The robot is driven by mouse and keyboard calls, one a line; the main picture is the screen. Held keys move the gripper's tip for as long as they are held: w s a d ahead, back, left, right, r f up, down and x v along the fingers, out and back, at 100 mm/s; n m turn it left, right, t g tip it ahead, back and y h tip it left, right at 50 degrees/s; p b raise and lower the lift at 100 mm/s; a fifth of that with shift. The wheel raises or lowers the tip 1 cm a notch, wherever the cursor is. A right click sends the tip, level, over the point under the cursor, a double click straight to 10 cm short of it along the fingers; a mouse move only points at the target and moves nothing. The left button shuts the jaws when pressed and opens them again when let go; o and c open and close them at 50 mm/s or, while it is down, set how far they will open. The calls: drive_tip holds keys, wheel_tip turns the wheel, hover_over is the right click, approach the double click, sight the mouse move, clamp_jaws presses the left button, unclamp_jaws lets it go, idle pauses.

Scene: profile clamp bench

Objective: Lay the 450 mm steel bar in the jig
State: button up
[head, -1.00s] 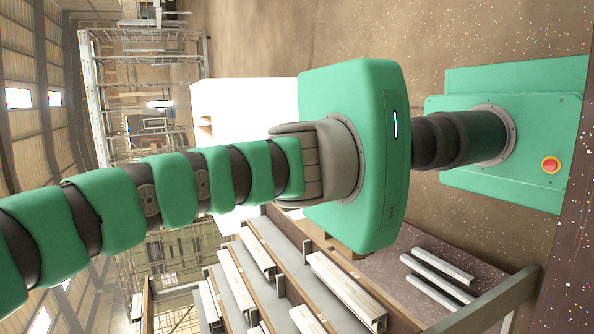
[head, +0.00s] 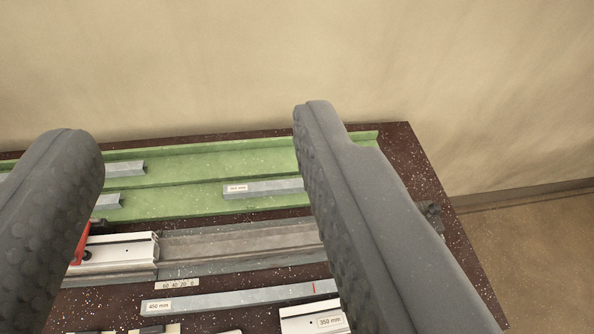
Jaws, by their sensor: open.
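The steel bar labelled 450 mm (head: 235,299) lies on the dark speckled bench, with a red mark near its right end. Behind it is the jig (head: 240,244), a long grey channel with a white profile block (head: 125,248) and a red clamp part at its left. My gripper (head: 195,130) is open and empty. Its two dark fingers stand wide apart above the bench. The right finger hides the right end of the jig and perhaps the bar's tip; the left finger hides the jig's left part.
A green tray (head: 190,165) at the back holds several short steel bars, one labelled (head: 265,188). A white profile labelled 350 mm (head: 312,318) lies at the front. A small scale strip (head: 177,285) sits between jig and bar. The wall is behind; the bench ends at right.

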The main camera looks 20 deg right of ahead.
drive_tip(key=n+g+p, duration=0.1)
drive_tip(key=n+g, duration=1.4)
drive_tip(key=n, duration=0.2)
hover_over(247, 297)
wheel_tip(247, 297, down, 44)
wheel_tip(247, 297, down, 8)
drive_tip(key=shift+s+r, duration=0.15)
drive_tip(key=shift+r, duration=0.1)
drive_tip(key=shift+f+b, duration=0.3)
drive_tip(key=shift+f, duration=2.65)
clamp_jaws()
